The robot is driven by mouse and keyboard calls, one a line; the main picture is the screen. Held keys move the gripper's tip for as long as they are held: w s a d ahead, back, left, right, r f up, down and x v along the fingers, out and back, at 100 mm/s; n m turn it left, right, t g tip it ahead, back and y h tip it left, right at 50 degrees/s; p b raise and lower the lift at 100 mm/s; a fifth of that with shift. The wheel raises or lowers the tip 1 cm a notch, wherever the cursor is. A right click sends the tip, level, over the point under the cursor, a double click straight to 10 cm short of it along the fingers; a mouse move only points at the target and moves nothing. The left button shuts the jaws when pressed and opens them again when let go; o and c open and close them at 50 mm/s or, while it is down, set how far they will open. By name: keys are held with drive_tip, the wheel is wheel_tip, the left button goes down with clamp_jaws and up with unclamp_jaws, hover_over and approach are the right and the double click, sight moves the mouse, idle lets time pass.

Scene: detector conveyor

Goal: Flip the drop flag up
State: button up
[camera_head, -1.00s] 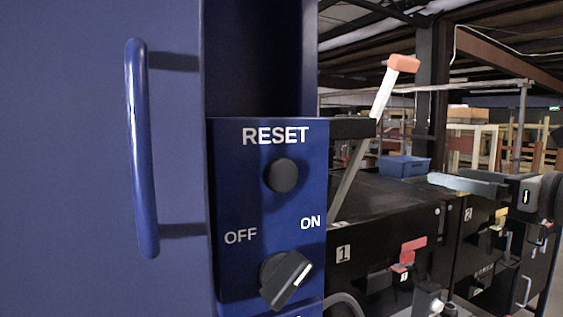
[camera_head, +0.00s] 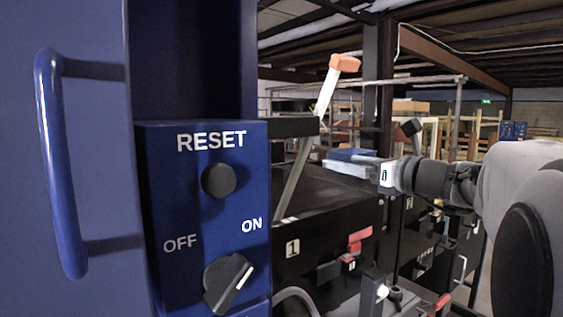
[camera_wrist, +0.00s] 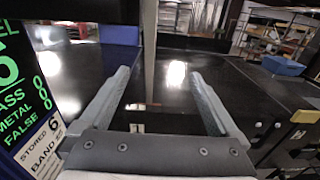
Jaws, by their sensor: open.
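A slanted lever (camera_head: 326,92) with a white upper arm and an orange tip (camera_head: 345,63) rises behind the blue panel, leaning right. A red flag-like piece (camera_head: 359,238) sits low on the black conveyor side by the "1" label. I cannot tell which of these is the drop flag. My gripper (camera_head: 332,165) points left over the conveyor, right of the lever and apart from it. In the wrist view my gripper (camera_wrist: 158,76) is open and empty. A pale upright strip (camera_wrist: 149,48) stands beyond the gap between its fingers, probably the lever.
A blue panel (camera_head: 160,200) with a RESET button (camera_head: 219,180) and an OFF/ON knob (camera_head: 229,282) stands close at left, beside a blue handle (camera_head: 60,165). The black conveyor housing (camera_wrist: 245,105) runs below my fingers. A blue box (camera_wrist: 283,65) lies at right in the wrist view.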

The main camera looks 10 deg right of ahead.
clamp_jaws()
idle(0.4)
drive_tip(key=c, duration=1.4)
unclamp_jaws()
drive_tip(key=o, duration=1.5)
drive_tip(key=shift+o, duration=0.2)
drive_tip(key=shift+s, duration=0.1)
drive_tip(key=b+v, duration=0.1)
drive_tip(key=v, duration=1.6)
drive_tip(key=shift+b, duration=0.4)
drive_tip(key=shift+s+d, duration=0.15)
